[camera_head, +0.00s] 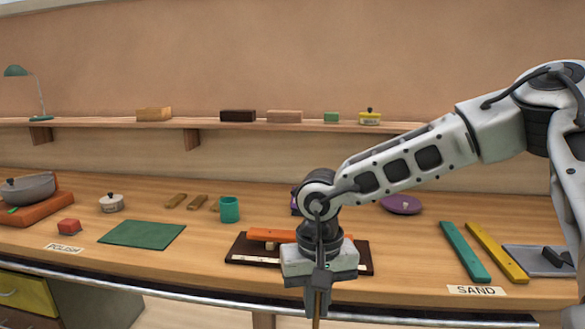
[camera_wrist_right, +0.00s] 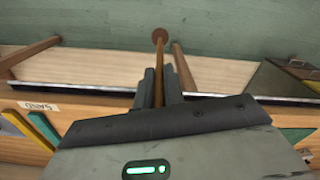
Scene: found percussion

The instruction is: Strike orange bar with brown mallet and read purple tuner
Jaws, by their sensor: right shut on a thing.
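My right gripper (camera_head: 318,292) is shut on the handle of the brown mallet (camera_head: 316,310), in front of the bench's front edge. In the right wrist view the mallet's round brown head (camera_wrist_right: 160,36) shows beyond the fingertips (camera_wrist_right: 160,88), clear of the bench. The orange bar (camera_head: 272,234) lies on a dark brown base (camera_head: 243,250) behind the gripper; my wrist hides its right part. A purple thing (camera_head: 294,204), perhaps the tuner, is mostly hidden behind my wrist. My left gripper is out of view.
A purple disc (camera_head: 401,205) lies farther right. Teal (camera_head: 464,251) and yellow (camera_head: 497,252) strips lie near the SAND label (camera_head: 476,290). A teal mug (camera_head: 229,210) and green mat (camera_head: 142,235) are left of the base. A shelf (camera_head: 95,123) runs behind.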

